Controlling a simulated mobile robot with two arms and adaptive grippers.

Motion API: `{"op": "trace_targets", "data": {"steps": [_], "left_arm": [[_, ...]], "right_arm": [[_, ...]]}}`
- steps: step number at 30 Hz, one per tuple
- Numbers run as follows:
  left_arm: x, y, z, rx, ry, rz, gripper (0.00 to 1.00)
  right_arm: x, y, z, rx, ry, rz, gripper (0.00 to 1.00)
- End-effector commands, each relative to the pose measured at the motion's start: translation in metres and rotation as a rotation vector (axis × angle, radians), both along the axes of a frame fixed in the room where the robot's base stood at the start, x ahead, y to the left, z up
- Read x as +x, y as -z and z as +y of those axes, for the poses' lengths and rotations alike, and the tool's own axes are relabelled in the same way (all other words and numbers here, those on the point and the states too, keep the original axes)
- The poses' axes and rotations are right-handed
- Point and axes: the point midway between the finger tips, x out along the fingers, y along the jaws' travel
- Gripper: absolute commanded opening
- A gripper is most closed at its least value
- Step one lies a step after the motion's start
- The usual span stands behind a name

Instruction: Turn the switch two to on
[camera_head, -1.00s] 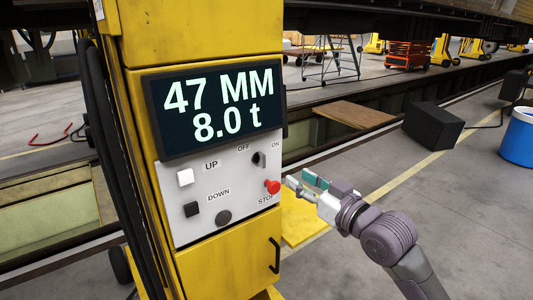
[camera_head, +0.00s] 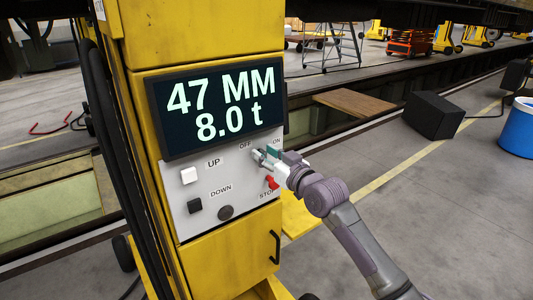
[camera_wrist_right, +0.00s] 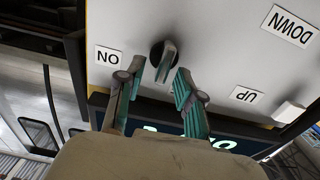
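The switch (camera_wrist_right: 167,58) is a grey lever on a dark round base in the right wrist view, with the ON label (camera_wrist_right: 108,57) beside it. In the head view it sits between the OFF and ON labels, mostly hidden behind my right gripper (camera_head: 261,156). In the right wrist view my right gripper (camera_wrist_right: 160,70) is open, with its teal-padded fingers on either side of the lever. Gaps show on both sides; I cannot tell whether either finger touches it. My left gripper is not in view.
The grey panel (camera_head: 180,222) also carries a white UP button (camera_head: 189,175), a black DOWN button (camera_head: 194,206) and a red STOP button (camera_head: 272,182) just below my right gripper. A display (camera_head: 220,108) reads 47 MM and 8.0 t.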

Motion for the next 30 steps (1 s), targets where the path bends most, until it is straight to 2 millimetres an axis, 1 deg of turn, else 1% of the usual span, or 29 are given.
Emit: {"op": "trace_targets", "data": {"steps": [5, 6, 8, 12, 23, 30], "left_arm": [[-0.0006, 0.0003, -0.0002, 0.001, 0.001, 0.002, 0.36], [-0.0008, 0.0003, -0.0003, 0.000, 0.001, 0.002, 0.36], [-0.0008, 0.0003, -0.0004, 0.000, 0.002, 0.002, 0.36], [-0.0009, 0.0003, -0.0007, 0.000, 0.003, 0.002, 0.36], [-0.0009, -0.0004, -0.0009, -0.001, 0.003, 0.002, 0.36], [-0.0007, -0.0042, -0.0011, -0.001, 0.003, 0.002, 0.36]], "right_arm": [[-0.0001, 0.0002, 0.0001, 0.000, 0.000, 0.000, 0.36], [-0.0001, 0.0002, 0.0001, 0.000, 0.000, 0.000, 0.33], [-0.0001, 0.0002, 0.0000, 0.000, 0.000, 0.000, 0.23], [-0.0002, 0.0003, -0.0001, 0.000, 0.000, 0.000, 0.00], [-0.0001, 0.0003, -0.0003, 0.013, 0.000, 0.011, 0.00], [0.0009, 0.0002, -0.0017, 0.098, 0.000, 0.072, 0.00]]}}
